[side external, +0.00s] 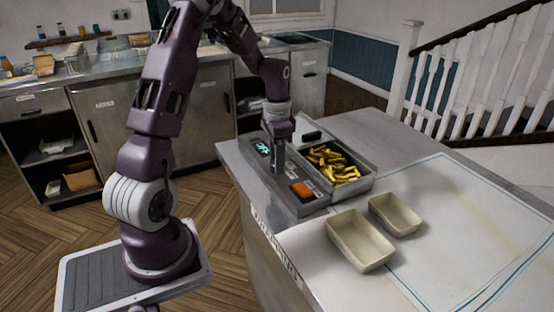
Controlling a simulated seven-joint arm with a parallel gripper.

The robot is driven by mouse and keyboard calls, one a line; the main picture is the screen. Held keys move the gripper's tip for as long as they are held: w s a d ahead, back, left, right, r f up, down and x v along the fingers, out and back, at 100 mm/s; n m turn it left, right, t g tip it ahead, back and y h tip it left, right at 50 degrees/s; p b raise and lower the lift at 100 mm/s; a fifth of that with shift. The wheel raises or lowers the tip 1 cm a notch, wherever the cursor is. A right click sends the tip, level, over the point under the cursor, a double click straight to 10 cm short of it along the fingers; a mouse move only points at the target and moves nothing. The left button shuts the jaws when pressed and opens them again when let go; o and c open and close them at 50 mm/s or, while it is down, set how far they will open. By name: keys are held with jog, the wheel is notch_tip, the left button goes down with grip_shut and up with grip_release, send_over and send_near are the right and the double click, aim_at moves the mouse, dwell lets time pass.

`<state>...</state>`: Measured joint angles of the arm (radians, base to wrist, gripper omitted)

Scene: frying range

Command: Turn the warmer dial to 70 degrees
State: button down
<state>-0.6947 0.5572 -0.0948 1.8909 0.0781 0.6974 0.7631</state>
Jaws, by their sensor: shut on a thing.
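The warmer's control panel (312,207) is a grey strip along the front of the warmer on the counter. A lit display (263,148) with blue-green characters sits at its left end; the characters are too small to read surely. An orange switch (302,190) is at its right end. My gripper (278,170) points down onto the middle of the panel, between the display and the switch. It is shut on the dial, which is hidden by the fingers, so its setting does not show.
A metal tray (371,180) of golden fries lies just behind the panel. Two empty beige containers (360,240) (395,213) stand to the right on a white sheet (470,225). The counter right of them is clear. Steel cabinets (150,125) and a stair railing (480,75) are farther back.

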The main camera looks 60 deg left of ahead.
jog(key=n, duration=0.5)
jog(key=shift+n, duration=0.3)
jog(key=n, duration=0.5)
jog(key=shift+n, duration=0.3)
jog(key=c, duration=0.9)
grip_release()
notch_tip(320, 180, up, 7)
jog(key=shift+r, duration=0.1)
